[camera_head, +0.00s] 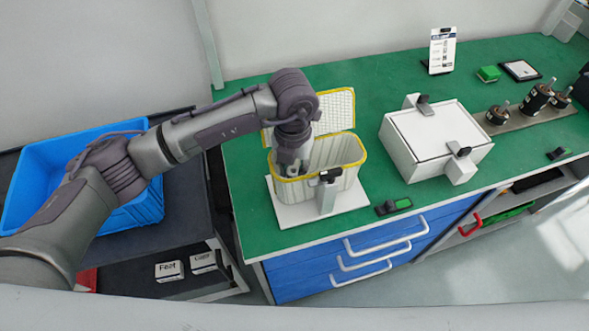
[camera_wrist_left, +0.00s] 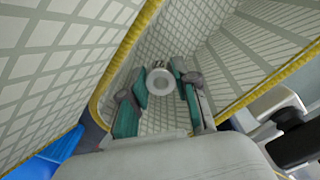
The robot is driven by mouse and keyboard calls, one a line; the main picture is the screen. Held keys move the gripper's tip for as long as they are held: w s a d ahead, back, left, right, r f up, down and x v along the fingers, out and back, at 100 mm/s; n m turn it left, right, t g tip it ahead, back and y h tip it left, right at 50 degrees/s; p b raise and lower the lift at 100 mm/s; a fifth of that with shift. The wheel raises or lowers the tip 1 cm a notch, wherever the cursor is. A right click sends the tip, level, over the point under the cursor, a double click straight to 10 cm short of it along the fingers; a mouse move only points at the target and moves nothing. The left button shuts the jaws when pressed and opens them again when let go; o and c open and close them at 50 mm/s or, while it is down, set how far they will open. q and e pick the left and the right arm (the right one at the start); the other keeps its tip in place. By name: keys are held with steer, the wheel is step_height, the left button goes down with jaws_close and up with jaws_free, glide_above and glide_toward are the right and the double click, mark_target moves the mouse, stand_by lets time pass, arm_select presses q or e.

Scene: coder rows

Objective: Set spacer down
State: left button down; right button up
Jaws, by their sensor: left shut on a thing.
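The spacer (camera_wrist_left: 160,80) is a small pale grey ring with a hole, seen between my left fingertips in the left wrist view. My left gripper (camera_head: 288,160) reaches down into an open white mesh-patterned basket with a yellow rim (camera_head: 345,158). In the left wrist view the gripper (camera_wrist_left: 161,84) has its teal-padded fingers on either side of the spacer and is shut on it. The basket's patterned walls surround the fingers. I cannot tell whether the spacer touches the basket's bottom. The spacer is hidden in the head view. My right gripper is not in view.
The basket's raised lid (camera_head: 335,110) stands behind my arm. A closed white box (camera_head: 435,140) stands to the right on the green bench (camera_head: 390,75). Dark cylindrical parts (camera_head: 537,98) stand on a rack at far right. A blue crate (camera_head: 150,205) is at left.

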mark_target(293, 170)
arm_select(q)
steer(key=shift+f, duration=0.95)
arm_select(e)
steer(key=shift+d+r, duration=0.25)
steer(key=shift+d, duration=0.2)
arm_select(q)
steer(key=shift+f, duration=0.1)
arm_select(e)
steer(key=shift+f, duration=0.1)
arm_select(q)
steer(key=shift+f+b, duration=0.55)
steer(key=shift+b, duration=0.05)
steer(key=c, duration=0.9)
jaws_free()
steer(key=shift+o, duration=0.2)
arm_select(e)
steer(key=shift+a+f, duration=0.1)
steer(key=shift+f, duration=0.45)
arm_select(q)
steer(key=shift+r, duration=0.1)
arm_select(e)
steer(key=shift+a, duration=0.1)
